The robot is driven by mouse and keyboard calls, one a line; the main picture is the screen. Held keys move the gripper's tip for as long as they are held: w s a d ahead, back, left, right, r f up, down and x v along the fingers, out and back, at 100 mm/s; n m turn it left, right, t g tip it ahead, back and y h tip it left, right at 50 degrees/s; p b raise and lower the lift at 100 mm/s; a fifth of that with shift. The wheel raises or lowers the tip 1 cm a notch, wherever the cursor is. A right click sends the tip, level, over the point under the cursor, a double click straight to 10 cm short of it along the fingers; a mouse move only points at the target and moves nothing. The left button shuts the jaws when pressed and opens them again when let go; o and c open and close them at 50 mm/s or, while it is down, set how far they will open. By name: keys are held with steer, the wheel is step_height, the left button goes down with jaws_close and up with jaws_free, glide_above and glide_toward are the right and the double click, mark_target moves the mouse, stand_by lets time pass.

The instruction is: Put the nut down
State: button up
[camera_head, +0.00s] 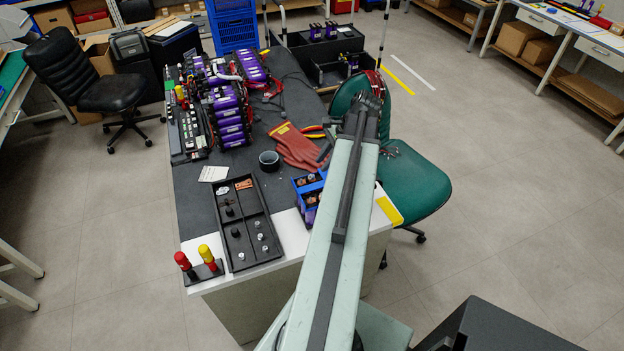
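My arm reaches out from the bottom of the head view over the right edge of the workbench, beside the green chair. My gripper (362,115) is at its far end, dark and small, mostly hidden behind the arm. I cannot tell whether its fingers are open or shut, and no nut can be made out at it. A black divided tray (247,257) lies on the near part of the bench, left of my arm. Several small metal and dark pieces sit in its compartments; they are too small to identify surely as nuts.
Purple battery modules (230,115) fill the bench's far left. Red gloves (298,147), a dark cup (269,161) and a blue bin (308,188) lie nearer. Red and yellow-handled tools (206,256) stand at the front corner. The green chair (415,190) stands close on the right.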

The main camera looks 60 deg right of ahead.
mark_target(315, 180)
steer(key=shift+b+x, duration=0.3)
steer(key=shift+x, duration=0.5)
steer(key=shift+d, duration=0.1)
steer(key=b+x, duration=0.4)
steer(key=x, duration=0.1)
steer(key=shift+f+b, duration=0.2)
steer(key=shift+b, duration=0.15)
steer(key=shift+r, duration=0.2)
jaws_close()
